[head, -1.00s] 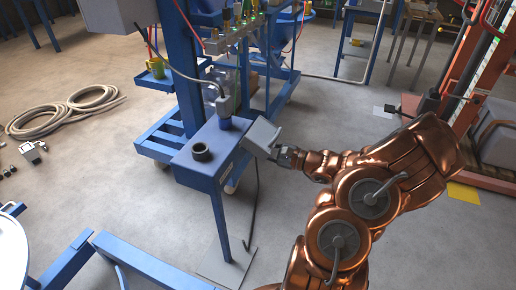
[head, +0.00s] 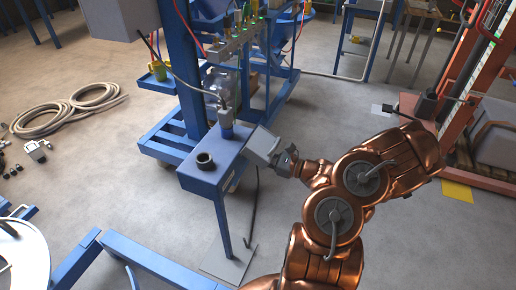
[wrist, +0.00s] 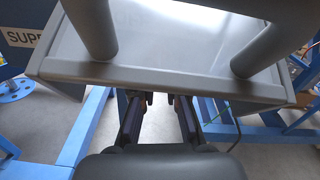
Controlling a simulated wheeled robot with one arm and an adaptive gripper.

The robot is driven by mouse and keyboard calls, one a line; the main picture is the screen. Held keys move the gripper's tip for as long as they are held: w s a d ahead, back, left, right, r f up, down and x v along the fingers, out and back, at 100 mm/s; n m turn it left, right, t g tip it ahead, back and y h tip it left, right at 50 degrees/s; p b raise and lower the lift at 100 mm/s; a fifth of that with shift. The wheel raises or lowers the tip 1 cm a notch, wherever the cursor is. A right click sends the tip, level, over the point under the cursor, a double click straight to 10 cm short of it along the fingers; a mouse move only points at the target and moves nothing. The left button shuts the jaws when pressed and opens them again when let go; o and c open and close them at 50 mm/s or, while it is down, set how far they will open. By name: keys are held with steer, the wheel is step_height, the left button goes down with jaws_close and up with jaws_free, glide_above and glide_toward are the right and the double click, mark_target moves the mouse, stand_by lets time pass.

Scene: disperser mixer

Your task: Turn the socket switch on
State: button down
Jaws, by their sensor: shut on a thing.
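In the wrist view a grey plate (wrist: 180,72) with two round posts fills the upper part. My gripper's two dark fingers (wrist: 160,108) run under its front edge, with a narrow gap between them. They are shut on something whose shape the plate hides.
The blue stand (head: 211,176) carries a black ring (head: 205,160) and stands on a floor plate (head: 228,263). A blue frame (head: 140,262) lies at the front left, and a coiled hose (head: 75,108) is on the floor at the left. The floor at the lower right is clear.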

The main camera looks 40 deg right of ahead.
steer(key=m+p, duration=0.8)
steer(key=m, duration=0.2)
steer(key=shift+s+a, duration=0.1)
steer(key=shift+a, duration=0.05)
stand_by(0.3)
steer(key=c, duration=1.2)
jaws_free()
steer(key=shift+s, duration=0.1)
steer(key=v, duration=1.2)
